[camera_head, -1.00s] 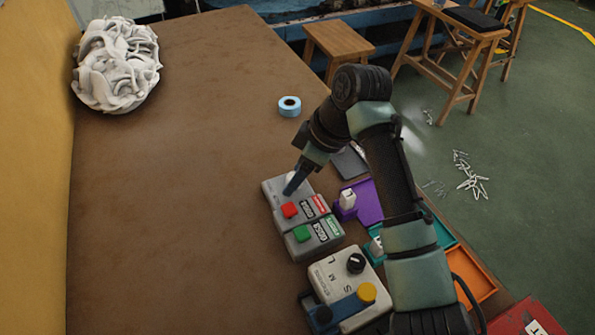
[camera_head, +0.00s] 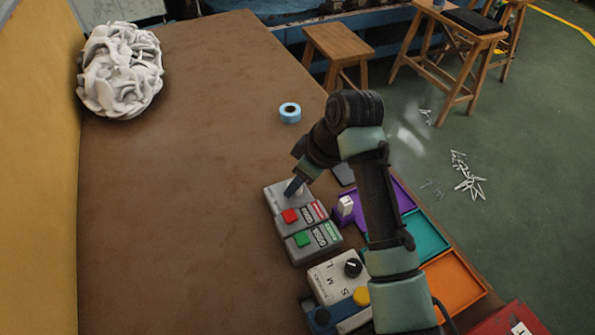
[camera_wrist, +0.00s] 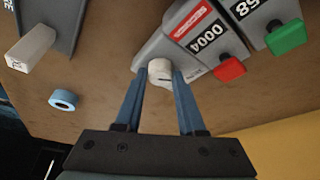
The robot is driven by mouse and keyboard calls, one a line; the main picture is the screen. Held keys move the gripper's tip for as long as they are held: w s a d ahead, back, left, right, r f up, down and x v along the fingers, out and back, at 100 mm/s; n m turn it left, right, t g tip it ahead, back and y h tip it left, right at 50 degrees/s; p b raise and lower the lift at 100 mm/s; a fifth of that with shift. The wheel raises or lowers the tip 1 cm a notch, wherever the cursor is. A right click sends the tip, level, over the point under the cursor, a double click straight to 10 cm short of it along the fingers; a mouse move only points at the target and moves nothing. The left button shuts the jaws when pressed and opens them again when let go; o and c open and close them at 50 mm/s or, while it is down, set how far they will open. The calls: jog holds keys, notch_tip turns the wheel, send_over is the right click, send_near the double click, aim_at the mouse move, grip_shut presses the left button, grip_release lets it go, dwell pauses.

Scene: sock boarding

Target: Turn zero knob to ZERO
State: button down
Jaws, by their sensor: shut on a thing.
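The zero knob is a small white round knob (camera_wrist: 160,72) on the end of a grey counter box (camera_head: 276,193). In the wrist view my gripper (camera_wrist: 160,78) has its two blue fingers on either side of the knob, shut on it. A dark line shows on the knob's face. In the head view the fingers and arm partly hide the knob.
A second grey box with a green button (camera_head: 302,239) adjoins it. A selector box with a black knob (camera_head: 353,268) stands nearer. Purple, teal and orange trays (camera_head: 455,285) lie right. Blue tape (camera_head: 290,112) and a white sock pile (camera_head: 120,70) lie farther off; the table's left is clear.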

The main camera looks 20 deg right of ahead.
jog(key=m+p, duration=0.1)
jog(key=p, duration=0.1)
jog(key=m+h+p, duration=0.1)
jog(key=m+p, duration=0.2)
jog(key=p, duration=0.1)
jog(key=shift+s+a+r+m+t+h, duration=0.1)
jog(key=shift+a+r+m+t+h, duration=0.1)
jog(key=shift+r+m+t+h, duration=0.15)
jog(key=m+h+p, duration=0.1)
jog(key=m+p, duration=0.2)
jog(key=p, duration=0.1)
jog(key=shift+a+f+m, duration=0.1)
jog(key=shift+m, duration=0.15)
jog(key=m+h+p, duration=0.1)
jog(key=m+p, duration=0.1)
jog(key=m, duration=0.1)
jog(key=shift+f+h, duration=0.1)
jog(key=shift+h, duration=0.25)
jog(key=shift+a+f+m+g+h+p, duration=0.1)
jog(key=shift+m+g+h+p, duration=0.25)
jog(key=shift+m, duration=0.7)
jog(key=shift+m+g+h+p, duration=0.1)
jog(key=shift+m+h+p, duration=0.25)
jog(key=shift+m, duration=0.7)
jog(key=c, duration=0.5)
grip_release()
